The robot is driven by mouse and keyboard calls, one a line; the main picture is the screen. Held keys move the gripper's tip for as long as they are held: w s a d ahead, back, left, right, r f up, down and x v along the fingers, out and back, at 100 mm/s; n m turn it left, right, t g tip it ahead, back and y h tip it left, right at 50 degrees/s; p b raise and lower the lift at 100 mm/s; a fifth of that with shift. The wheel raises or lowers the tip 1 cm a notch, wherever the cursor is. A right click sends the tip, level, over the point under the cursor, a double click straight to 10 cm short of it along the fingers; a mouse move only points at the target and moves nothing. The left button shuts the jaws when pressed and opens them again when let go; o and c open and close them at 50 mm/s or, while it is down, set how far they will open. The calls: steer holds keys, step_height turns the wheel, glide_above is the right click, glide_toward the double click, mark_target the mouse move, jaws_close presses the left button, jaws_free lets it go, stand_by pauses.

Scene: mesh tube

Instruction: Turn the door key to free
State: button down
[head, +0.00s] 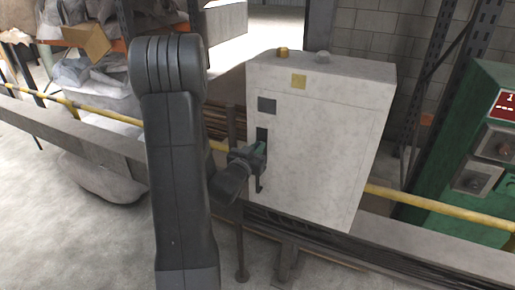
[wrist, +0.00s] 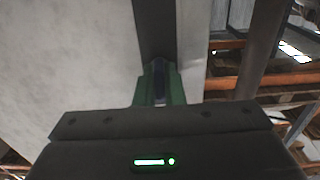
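The light grey cabinet (head: 310,140) stands in the middle of the head view, its door facing me. A dark upright lock plate (head: 262,134) sits at the left edge of the door. My gripper (head: 259,148) is at this plate, with green fingertips against its lower half. In the wrist view the green fingers (wrist: 159,85) stand close on both sides of a narrow dark blue piece, which looks like the door key (wrist: 159,80). They appear shut on it. The key's tip and the lock opening are hidden. The door looks closed.
A yellow rail (head: 440,208) runs behind the cabinet. A green machine (head: 460,150) with a red display stands at the right. Shelving with wrapped goods (head: 95,85) is at the left. The grey floor at lower left is clear.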

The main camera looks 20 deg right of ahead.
steer(key=shift+f+m+b, duration=0.15)
steer(key=shift+m+b, duration=0.15)
steer(key=shift+b, duration=1.05)
steer(key=m+b, duration=0.1)
steer(key=b, duration=0.1)
steer(key=m+b, duration=0.1)
steer(key=b, duration=0.1)
steer(key=shift+s+f+m, duration=0.1)
steer(key=shift+f+m, duration=0.1)
steer(key=shift+m, duration=0.2)
steer(key=m+b, duration=0.6)
steer(key=b, duration=0.2)
steer(key=m+b, duration=0.4)
steer(key=shift+d+m+b, duration=0.1)
steer(key=shift+m+b, duration=0.3)
steer(key=shift+r+m+b, duration=0.15)
steer(key=shift+m+b, duration=1.15)
steer(key=shift+m, duration=0.5)
